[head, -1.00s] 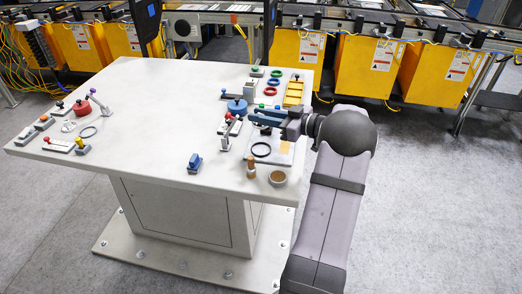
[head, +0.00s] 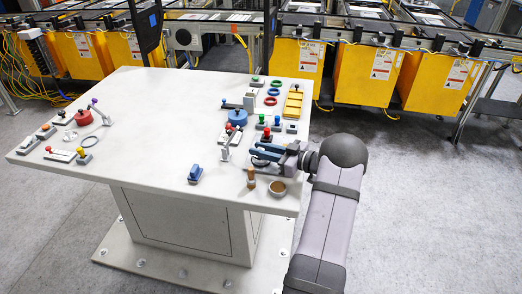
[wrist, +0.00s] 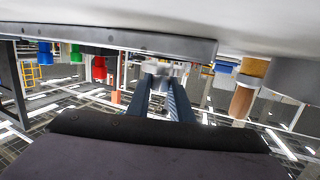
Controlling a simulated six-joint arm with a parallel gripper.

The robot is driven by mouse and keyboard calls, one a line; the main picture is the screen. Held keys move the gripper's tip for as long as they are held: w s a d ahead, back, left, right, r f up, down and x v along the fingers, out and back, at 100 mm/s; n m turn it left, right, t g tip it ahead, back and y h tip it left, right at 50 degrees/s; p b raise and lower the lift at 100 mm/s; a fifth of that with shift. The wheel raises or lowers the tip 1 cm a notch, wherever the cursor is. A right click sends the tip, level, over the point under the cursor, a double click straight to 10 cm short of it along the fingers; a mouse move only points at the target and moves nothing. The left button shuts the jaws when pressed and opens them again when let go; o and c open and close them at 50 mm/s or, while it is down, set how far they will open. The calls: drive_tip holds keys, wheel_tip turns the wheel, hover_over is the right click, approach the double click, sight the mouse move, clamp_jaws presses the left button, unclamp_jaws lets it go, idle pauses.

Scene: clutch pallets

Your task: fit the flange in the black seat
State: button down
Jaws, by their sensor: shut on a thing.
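My gripper (head: 256,150), with dark blue fingers, is low over the right front of the table. In the wrist view its fingers (wrist: 160,82) close on a small pale grey piece, taken to be the flange (wrist: 157,68); its shape is mostly hidden. In the head view the fingers cover the held piece. A black ring, taken to be the black seat (head: 260,163), lies on the table just under and in front of the fingers, partly hidden by them. I cannot tell whether the held piece touches it.
A brown peg (head: 251,178) and a round brown-topped cup (head: 277,188) stand close in front. A small upright bracket (head: 225,153) is left of the fingers, and a red-knobbed part (head: 267,135) behind. The table's middle is clear.

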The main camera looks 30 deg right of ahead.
drive_tip(key=shift+f, duration=0.2)
drive_tip(key=shift+f, duration=0.1)
drive_tip(key=shift+f, duration=0.35)
drive_tip(key=shift+f+b, duration=0.1)
drive_tip(key=shift+b, duration=0.25)
drive_tip(key=c, duration=1.6)
unclamp_jaws()
drive_tip(key=shift+r+p, duration=0.45)
drive_tip(key=shift+r, duration=0.2)
drive_tip(key=b+v, duration=0.2)
drive_tip(key=v, duration=1)
drive_tip(key=shift+f, duration=0.1)
